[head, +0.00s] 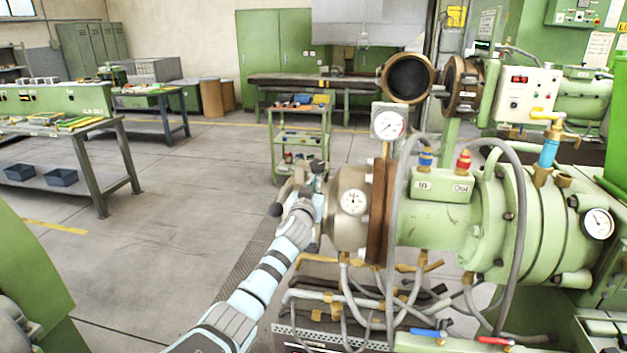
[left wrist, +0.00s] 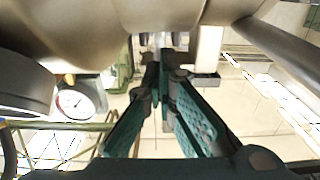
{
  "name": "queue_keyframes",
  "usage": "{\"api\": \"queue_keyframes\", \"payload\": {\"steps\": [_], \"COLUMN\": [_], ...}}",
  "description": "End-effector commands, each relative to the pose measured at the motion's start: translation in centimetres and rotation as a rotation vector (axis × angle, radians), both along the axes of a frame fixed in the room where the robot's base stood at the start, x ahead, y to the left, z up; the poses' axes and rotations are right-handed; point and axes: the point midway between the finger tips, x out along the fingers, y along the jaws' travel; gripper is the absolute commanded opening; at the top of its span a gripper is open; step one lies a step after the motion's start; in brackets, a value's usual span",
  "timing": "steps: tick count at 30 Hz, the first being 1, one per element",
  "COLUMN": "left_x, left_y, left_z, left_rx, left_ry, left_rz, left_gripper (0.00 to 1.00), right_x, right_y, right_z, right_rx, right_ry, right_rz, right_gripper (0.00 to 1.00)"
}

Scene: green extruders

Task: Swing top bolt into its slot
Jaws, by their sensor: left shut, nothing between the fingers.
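The extruder's round metal head (head: 347,215) with a brown clamp ring faces left in the head view. Pale metal bolt-like pieces (head: 297,177) stand out at its left end, beside my left gripper (head: 317,182). Which of them is the top bolt, and its slot, I cannot make out there. In the left wrist view my teal left gripper (left wrist: 164,70) is shut and empty, its tips close together under large smooth metal parts (left wrist: 160,12). A pale metal post (left wrist: 208,52) hangs just right of the fingertips, apart from them. My right gripper is not in view.
A pressure gauge (head: 389,122) stands above the head; a dial (head: 353,202) sits on its side. Grey hoses (head: 395,215) loop around the machine. A green trolley (head: 300,135) stands behind.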

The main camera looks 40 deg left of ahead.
Motion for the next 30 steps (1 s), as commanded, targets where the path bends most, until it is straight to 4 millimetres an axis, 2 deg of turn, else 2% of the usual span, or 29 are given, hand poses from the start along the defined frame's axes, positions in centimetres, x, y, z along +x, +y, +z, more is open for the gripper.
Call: {"api": "queue_keyframes", "payload": {"steps": [30], "left_x": [1.2], "left_y": [0.6], "left_z": [0.7], "left_rx": [-0.001], "left_ry": [0.0], "left_rz": [0.0], "left_gripper": [0.0], "right_x": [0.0], "right_y": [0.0], "right_z": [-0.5], "right_rx": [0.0], "right_ry": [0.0], "right_rz": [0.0], "right_gripper": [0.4]}}
